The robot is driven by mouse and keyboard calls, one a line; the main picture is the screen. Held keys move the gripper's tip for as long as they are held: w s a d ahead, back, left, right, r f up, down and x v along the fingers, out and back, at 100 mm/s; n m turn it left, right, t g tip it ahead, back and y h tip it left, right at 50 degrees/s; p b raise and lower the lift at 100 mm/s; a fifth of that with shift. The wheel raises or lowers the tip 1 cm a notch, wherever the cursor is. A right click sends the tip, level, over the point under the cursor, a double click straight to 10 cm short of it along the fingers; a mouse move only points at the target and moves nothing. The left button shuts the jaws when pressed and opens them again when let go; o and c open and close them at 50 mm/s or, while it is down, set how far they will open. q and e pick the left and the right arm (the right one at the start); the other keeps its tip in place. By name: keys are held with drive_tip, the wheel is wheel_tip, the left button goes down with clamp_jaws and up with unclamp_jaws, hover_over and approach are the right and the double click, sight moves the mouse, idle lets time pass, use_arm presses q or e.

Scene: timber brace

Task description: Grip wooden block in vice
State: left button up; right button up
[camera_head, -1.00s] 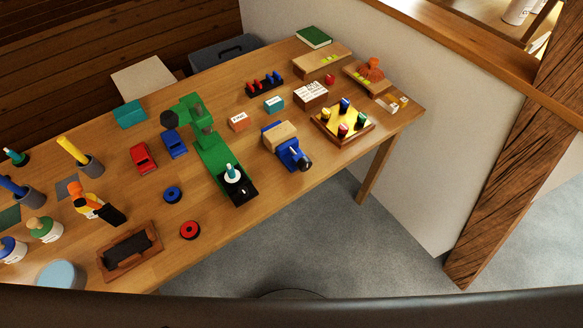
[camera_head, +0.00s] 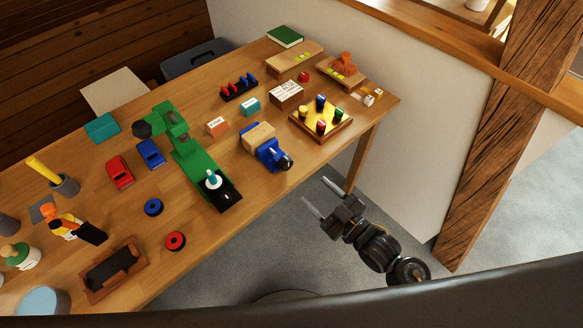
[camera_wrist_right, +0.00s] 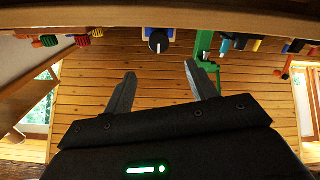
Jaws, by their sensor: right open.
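The blue vice (camera_head: 272,157) stands near the front edge of the table, with a dark round end and a handle facing the front. The light wooden block (camera_head: 258,136) sits at the vice's top, toward its back; I cannot tell whether the jaws clamp it. My right gripper (camera_head: 318,195) is open and empty, off the table's front edge, to the right of and nearer than the vice. In the right wrist view its two fingers (camera_wrist_right: 160,85) are apart with nothing between them, and the vice's end (camera_wrist_right: 158,40) shows beyond them. My left gripper is out of view.
A green machine (camera_head: 195,160) stands left of the vice. A yellow board with coloured pegs (camera_head: 321,128) lies to its right. Orange (camera_head: 217,126) and teal (camera_head: 250,106) boxes are behind it. The table's front edge (camera_head: 245,215) lies between my right gripper and the vice.

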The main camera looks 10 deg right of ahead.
sight(289, 165)
drive_tip(key=p+x, duration=0.1)
drive_tip(key=x, duration=0.8)
drive_tip(key=shift+w+a, duration=0.1)
drive_tip(key=shift+w, duration=0.1)
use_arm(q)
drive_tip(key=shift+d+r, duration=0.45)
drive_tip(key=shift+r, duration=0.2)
use_arm(e)
drive_tip(key=shift+w+a+f, duration=0.1)
drive_tip(key=shift+w+a, duration=0.3)
drive_tip(key=shift+w, duration=0.15)
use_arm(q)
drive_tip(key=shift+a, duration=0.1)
use_arm(e)
drive_tip(key=shift+c, duration=0.4)
drive_tip(key=c, duration=0.9)
drive_tip(key=shift+m+p, duration=1.3)
drive_tip(key=shift+p, duration=0.25)
drive_tip(key=shift+m+p, duration=0.7)
drive_tip(key=shift+m, duration=0.4)
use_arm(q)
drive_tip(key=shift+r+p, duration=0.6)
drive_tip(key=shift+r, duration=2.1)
use_arm(e)
drive_tip(key=shift+w+d+m, duration=0.1)
drive_tip(key=shift+m, duration=0.9)
